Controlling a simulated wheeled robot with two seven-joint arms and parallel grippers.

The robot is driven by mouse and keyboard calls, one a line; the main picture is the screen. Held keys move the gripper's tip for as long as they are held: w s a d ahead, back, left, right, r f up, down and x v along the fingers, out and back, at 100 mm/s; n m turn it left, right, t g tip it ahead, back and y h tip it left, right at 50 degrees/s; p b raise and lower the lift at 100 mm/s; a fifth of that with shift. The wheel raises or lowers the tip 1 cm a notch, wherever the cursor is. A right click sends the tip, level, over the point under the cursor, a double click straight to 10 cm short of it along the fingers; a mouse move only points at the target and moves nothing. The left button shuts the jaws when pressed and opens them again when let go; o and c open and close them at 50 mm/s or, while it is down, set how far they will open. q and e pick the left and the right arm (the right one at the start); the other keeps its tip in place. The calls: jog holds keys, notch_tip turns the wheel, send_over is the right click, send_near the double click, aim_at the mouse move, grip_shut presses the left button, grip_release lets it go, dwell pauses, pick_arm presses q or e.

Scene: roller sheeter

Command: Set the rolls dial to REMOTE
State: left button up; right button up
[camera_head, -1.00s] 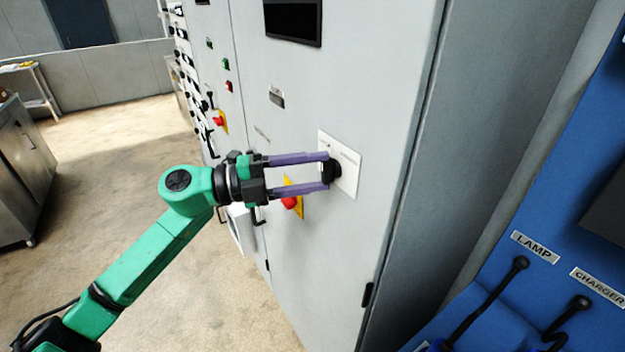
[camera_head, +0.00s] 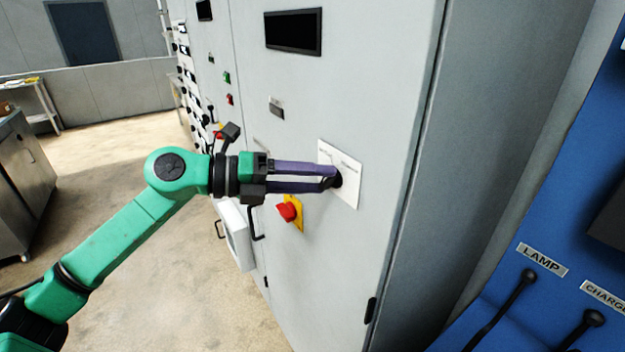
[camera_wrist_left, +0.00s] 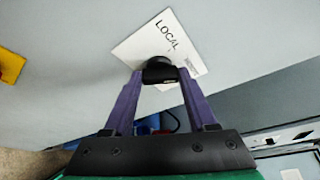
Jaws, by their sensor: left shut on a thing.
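The rolls dial (camera_head: 338,181) is a black knob on a white plate (camera_head: 350,190) on the grey cabinet front. My left gripper (camera_head: 333,179) has its purple fingers shut on the dial from the left. In the left wrist view the dial (camera_wrist_left: 160,72) sits between the fingertips (camera_wrist_left: 160,76). The word LOCAL (camera_wrist_left: 167,37) is readable on the plate there; a second label near the right finger is too small to read. The dial's pointer is hidden, so I cannot tell its setting. My right gripper is not in view.
A red mushroom button (camera_head: 288,211) on a yellow plate sits just below my left fingers. A dark screen (camera_head: 293,32) is above. A blue panel (camera_head: 560,210) with LAMP and CHARGER labels stands at the right. Open floor (camera_head: 150,230) lies left of the cabinet.

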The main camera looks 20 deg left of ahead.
pick_arm(q)
jog(key=shift+f, duration=0.1)
jog(key=o, duration=1.4)
jog(key=shift+c, duration=0.2)
jog(key=shift+s+a+f+b, duration=0.1)
jog(key=shift+a+b, duration=0.15)
jog(key=shift+b, duration=0.15)
jog(key=b+v, duration=0.9)
jog(key=v, duration=0.5)
jog(key=shift+r+b, duration=0.3)
jog(key=shift+b, duration=0.1)
